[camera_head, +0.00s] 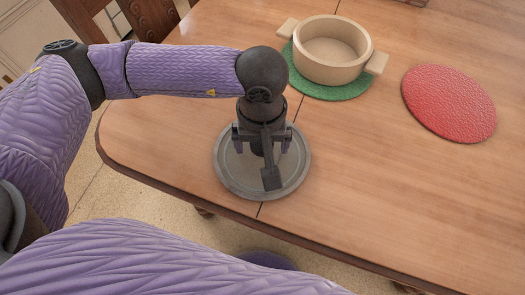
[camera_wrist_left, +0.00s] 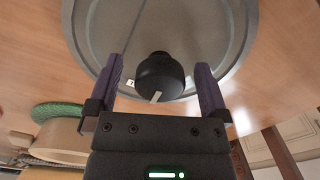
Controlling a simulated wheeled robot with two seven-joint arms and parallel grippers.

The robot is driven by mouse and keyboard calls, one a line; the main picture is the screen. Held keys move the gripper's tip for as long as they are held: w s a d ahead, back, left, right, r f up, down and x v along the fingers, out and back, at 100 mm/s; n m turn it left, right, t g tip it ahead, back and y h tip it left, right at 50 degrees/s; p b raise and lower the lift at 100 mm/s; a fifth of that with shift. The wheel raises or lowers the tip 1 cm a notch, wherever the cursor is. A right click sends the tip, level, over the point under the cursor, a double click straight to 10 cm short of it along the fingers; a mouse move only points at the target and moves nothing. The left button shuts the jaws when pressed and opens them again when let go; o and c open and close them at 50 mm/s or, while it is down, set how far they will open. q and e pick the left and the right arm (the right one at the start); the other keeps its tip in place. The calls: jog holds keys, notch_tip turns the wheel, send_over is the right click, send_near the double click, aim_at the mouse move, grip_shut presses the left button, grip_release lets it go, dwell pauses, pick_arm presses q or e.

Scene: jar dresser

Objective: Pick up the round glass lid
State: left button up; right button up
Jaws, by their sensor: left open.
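The round glass lid (camera_head: 228,176) lies flat on the wooden table near its front edge. It has a grey rim and a see-through disc, and also fills the top of the left wrist view (camera_wrist_left: 105,30). Its black round knob (camera_wrist_left: 161,78) stands up in that view. My left gripper (camera_head: 261,148) points down over the lid. In the left wrist view its two purple-padded fingers (camera_wrist_left: 159,65) are open, one on each side of the knob, with a gap showing on both sides. In the head view my gripper hides the knob. My right gripper is not in view.
A beige pot (camera_head: 331,72) with two handles stands on a green round mat (camera_head: 345,94) behind the lid. A red round mat (camera_head: 449,103) lies to the right. The table (camera_head: 400,190) is clear right of the lid. Wooden chairs (camera_head: 150,18) stand at the back left.

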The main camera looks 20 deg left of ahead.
pick_arm(q)
jog(key=shift+r, duration=0.1)
jog(key=shift+c, duration=0.3)
jog(key=c, duration=1.2)
grip_shut()
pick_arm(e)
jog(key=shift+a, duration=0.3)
pick_arm(q)
notch_tip(320, 180, up, 9)
jog(key=p, duration=0.3)
jog(key=shift+r, duration=0.55)
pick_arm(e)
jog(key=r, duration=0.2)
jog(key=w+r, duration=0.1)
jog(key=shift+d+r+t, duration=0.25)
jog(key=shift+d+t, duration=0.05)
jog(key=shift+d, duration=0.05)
